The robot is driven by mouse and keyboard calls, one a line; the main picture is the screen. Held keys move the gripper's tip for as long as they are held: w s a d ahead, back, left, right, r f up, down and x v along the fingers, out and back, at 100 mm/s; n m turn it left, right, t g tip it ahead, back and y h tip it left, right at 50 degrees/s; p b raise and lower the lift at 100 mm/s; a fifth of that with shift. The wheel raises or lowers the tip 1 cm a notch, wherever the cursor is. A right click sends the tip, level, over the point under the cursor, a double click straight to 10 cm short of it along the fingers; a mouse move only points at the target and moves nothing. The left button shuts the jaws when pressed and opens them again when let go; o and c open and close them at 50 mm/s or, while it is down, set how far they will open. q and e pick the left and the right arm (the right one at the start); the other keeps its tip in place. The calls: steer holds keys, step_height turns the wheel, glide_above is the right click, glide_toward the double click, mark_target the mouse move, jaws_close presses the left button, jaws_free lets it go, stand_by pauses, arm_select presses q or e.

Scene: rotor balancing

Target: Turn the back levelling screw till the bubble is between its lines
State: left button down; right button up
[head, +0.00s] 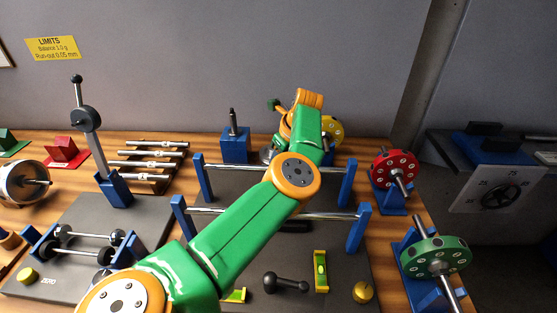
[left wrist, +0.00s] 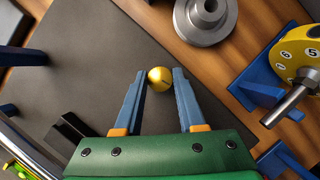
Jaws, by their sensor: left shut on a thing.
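The back levelling screw is a small brass-yellow round knob (left wrist: 160,84) near the edge of the dark base plate (left wrist: 90,60) in the left wrist view. My left gripper (left wrist: 160,76) has its two blue fingers closed on the knob, one on each side. In the head view my green and orange arm hides this screw and the gripper. A yellow-green spirit level (head: 321,270) lies on the plate's front right; its bubble is too small to read. A second level (head: 235,295) is partly hidden by my arm. Another brass screw (head: 363,292) is at the front right corner. My right gripper is not in view.
Two steel rails on blue posts (head: 356,226) cross the plate. A black-handled piece (head: 285,283) lies near the level. A stepped metal disc (left wrist: 205,15) and a yellow rotor (left wrist: 300,60) stand close beyond the screw. Red (head: 393,168) and green (head: 436,256) rotors stand to the right.

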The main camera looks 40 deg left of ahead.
arm_select(q)
steer(key=shift+a+r, duration=0.1)
steer(key=c, duration=0.5)
jaws_free()
steer(key=b+v, duration=0.1)
steer(key=v, duration=0.6)
